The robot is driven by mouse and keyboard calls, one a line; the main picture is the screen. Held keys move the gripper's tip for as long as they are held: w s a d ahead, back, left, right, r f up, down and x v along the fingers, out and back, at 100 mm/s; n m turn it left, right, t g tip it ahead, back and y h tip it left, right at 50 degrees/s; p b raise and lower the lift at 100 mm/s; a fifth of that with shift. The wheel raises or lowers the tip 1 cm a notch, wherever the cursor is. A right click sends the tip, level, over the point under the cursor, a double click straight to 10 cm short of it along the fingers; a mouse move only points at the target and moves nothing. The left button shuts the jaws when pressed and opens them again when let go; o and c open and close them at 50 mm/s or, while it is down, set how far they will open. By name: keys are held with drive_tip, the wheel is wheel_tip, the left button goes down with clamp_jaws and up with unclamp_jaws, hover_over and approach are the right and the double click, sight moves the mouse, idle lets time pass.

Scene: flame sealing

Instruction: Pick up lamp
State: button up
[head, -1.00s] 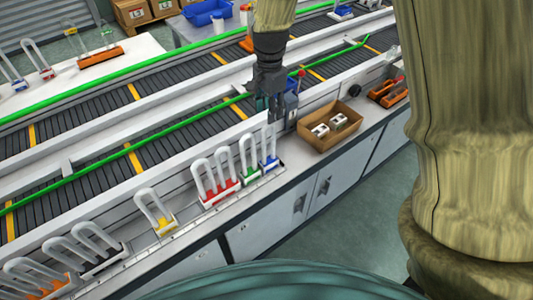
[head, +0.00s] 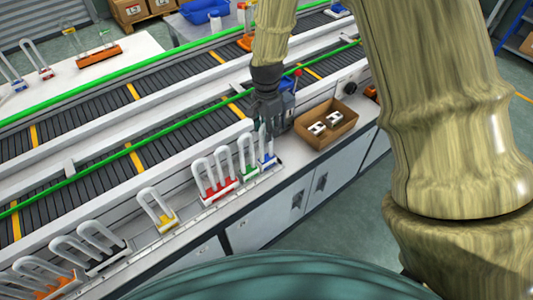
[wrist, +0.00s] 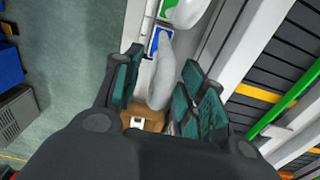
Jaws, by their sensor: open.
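A U-shaped white lamp with a blue base (head: 268,161) stands at the right end of a row of lamps on the white ledge. My gripper (head: 267,130) is just above it and hides its upper part. In the wrist view the fingers (wrist: 161,88) are spread, with the lamp's white tube (wrist: 160,68) between them; I cannot tell whether either finger touches it. Left of it stand a green-based lamp (head: 248,158), red-based lamps (head: 212,178), a yellow-based lamp (head: 157,210), black-based lamps (head: 98,240) and orange-based lamps (head: 42,268).
A cardboard box (head: 327,125) with small white parts stands on the ledge, right of my gripper. A conveyor (head: 90,160) with green rails runs behind the lamps. White cabinets (head: 270,205) are below the ledge. The green-based lamp is close beside the blue one.

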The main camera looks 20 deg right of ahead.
drive_tip(key=shift+f, duration=0.25)
clamp_jaws()
drive_tip(key=shift+r, duration=0.1)
